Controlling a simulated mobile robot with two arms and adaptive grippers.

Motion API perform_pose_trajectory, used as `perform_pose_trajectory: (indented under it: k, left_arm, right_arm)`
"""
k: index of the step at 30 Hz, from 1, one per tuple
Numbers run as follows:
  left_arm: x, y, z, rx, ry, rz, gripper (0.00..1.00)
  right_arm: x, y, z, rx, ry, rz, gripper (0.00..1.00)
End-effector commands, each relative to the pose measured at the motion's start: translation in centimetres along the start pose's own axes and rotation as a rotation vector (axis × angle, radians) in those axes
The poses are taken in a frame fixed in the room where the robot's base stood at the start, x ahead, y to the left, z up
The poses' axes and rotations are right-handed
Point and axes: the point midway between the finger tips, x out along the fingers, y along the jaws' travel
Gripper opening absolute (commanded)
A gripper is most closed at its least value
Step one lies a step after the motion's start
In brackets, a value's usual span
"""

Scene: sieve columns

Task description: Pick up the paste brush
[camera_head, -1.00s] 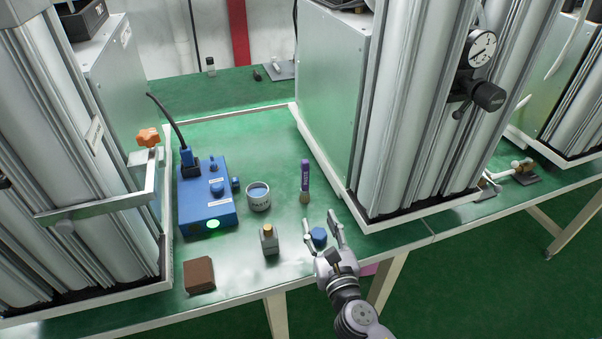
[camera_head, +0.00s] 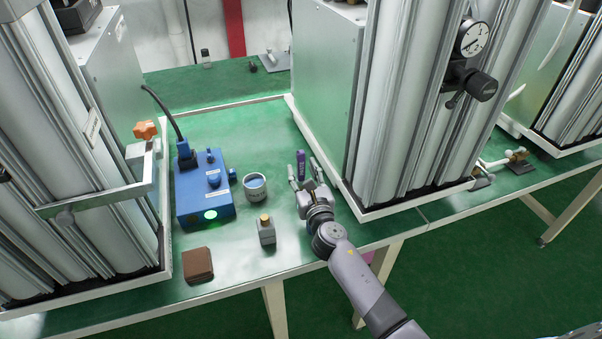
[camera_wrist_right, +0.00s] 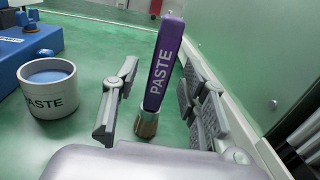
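The paste brush has a purple handle marked PASTE and a tan lower end. It stands upright on the green table, and its handle (camera_head: 301,160) shows just beyond my right gripper in the head view. My right gripper (camera_head: 303,170) is open. In the right wrist view the brush (camera_wrist_right: 163,66) stands between the two spread fingers, with a gap on the left side; contact on the right cannot be told. My own gripper hides the brush's lower end in the head view. My left gripper is not in view.
A grey paste pot (camera_head: 255,187) with blue contents stands left of the brush. A tall column's metal housing (camera_head: 324,90) rises close on the right.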

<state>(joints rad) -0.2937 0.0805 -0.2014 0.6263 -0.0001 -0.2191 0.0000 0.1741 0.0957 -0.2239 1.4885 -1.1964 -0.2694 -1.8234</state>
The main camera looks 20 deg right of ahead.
Motion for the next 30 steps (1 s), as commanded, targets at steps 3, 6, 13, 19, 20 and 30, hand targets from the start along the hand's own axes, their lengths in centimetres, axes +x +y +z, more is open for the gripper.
perform_pose_trajectory:
  k: [3, 6, 13, 19, 20, 30]
  left_arm:
    - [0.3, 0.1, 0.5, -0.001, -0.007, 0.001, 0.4]
    - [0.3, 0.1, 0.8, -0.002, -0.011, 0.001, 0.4]
    - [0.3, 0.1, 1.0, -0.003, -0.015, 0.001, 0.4]
    - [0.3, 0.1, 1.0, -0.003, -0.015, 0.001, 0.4]
    - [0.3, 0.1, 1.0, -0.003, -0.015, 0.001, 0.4]
    - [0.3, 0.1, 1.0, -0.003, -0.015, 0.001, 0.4]
  right_arm:
    - [1.4, 0.1, -0.1, 0.001, 0.001, 0.0, 0.4]
    - [1.8, 0.1, 0.0, 0.0, 0.0, 0.001, 0.4]
    - [1.7, 0.1, 0.0, 0.0, 0.001, 0.001, 0.37]
    - [1.7, 0.1, -0.1, 0.0, 0.001, 0.001, 0.24]
    - [1.7, 0.1, -0.1, 0.0, 0.001, 0.001, 0.22]
    - [1.7, 0.1, -0.1, 0.0, 0.001, 0.001, 0.0]
